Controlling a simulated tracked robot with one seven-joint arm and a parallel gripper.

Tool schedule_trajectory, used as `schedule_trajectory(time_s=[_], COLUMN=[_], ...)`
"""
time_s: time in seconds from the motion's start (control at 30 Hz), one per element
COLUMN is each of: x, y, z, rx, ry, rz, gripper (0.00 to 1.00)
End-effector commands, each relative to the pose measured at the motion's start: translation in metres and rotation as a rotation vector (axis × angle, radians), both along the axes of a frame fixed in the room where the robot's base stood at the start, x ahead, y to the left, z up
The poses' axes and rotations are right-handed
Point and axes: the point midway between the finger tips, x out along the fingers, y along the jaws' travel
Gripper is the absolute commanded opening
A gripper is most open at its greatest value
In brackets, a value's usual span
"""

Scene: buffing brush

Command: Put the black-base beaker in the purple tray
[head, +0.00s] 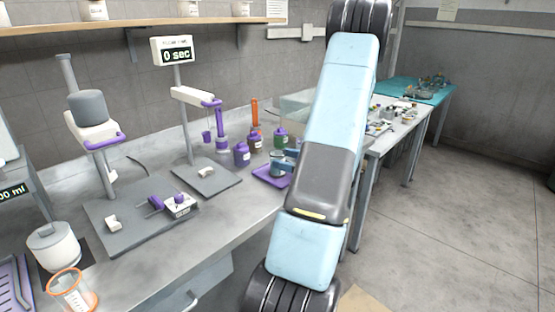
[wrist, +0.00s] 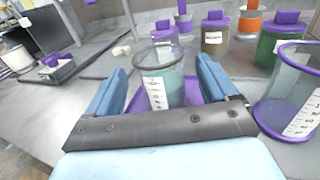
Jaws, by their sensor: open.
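A clear beaker (wrist: 165,84) with a dark rim and a white scale label stands upright between my gripper's fingers in the wrist view. Its base is hidden behind my gripper, so I cannot see the base colour. The purple tray (wrist: 209,91) shows on both sides of the beaker, which appears to stand in it. My gripper (wrist: 162,66) is open, with one blue finger on each side of the beaker. In the head view, the purple tray (head: 262,178) lies near the bench's front edge, and the beaker (head: 277,156) is partly hidden by my gripper (head: 286,160).
A purple-rimmed beaker (wrist: 290,100) stands close on the right in the wrist view. Purple-lidded jars (wrist: 214,38) stand behind the tray. A grey stand base (head: 207,178) is left of the tray. An orange-rimmed beaker (head: 72,291) is at the near left.

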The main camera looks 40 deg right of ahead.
Motion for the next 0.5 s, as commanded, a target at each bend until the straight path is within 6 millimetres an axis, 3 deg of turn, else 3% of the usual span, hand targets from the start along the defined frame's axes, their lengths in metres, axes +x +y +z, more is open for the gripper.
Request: schedule_trajectory(time_s=[0.2,0.5], x=[-0.041,-0.075], y=[-0.018,-0.031], z=[0.0,0.0], rx=[0.0,-0.001], ry=[0.001,0.0], rz=[-0.004,0.0], gripper=[0.86,0.86])
